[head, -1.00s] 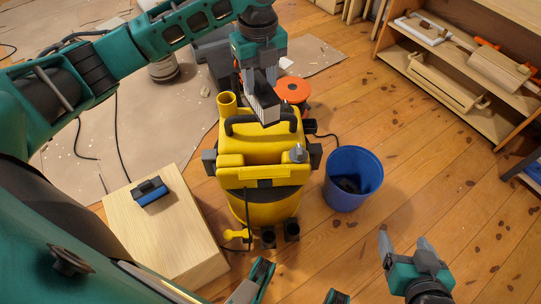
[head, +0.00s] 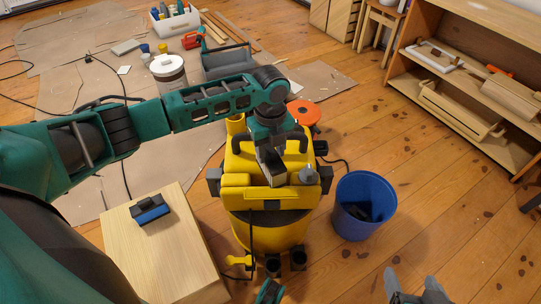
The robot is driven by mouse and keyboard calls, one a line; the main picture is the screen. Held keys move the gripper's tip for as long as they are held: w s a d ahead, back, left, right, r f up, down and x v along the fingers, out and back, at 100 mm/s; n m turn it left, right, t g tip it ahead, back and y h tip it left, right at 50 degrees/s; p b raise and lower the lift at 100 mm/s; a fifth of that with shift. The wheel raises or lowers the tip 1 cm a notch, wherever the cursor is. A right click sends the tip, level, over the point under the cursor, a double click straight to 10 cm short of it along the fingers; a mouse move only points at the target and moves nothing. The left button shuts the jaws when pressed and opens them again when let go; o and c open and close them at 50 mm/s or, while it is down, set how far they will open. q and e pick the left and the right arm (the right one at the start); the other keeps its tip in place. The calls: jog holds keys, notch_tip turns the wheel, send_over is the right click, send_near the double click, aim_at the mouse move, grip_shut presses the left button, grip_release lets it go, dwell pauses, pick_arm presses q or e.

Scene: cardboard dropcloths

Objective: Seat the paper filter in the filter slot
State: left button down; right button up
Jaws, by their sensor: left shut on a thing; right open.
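The paper filter (head: 272,168) is a dark-framed block with a pale pleated side. My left gripper (head: 270,148) is shut on it and points down over the top of the yellow vacuum (head: 238,163). The filter is low at the middle of the vacuum's top, behind the raised front ledge. The filter slot is hidden by the filter and gripper, so I cannot tell how far in the filter sits. My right gripper (head: 416,285) is open and empty at the bottom edge, right of the vacuum, and partly cut off.
A wooden block (head: 150,250) at the left carries a black-and-blue piece (head: 150,209). A blue bucket (head: 362,205) with dark contents stands right of the vacuum. An orange disc (head: 304,113) lies behind it. Wooden shelving (head: 470,100) stands at the far right. Floor between is open.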

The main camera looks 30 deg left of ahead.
pick_arm(q)
jog(key=shift+f, duration=0.65)
jog(key=shift+f, duration=0.2)
jog(key=c, duration=0.6)
grip_release()
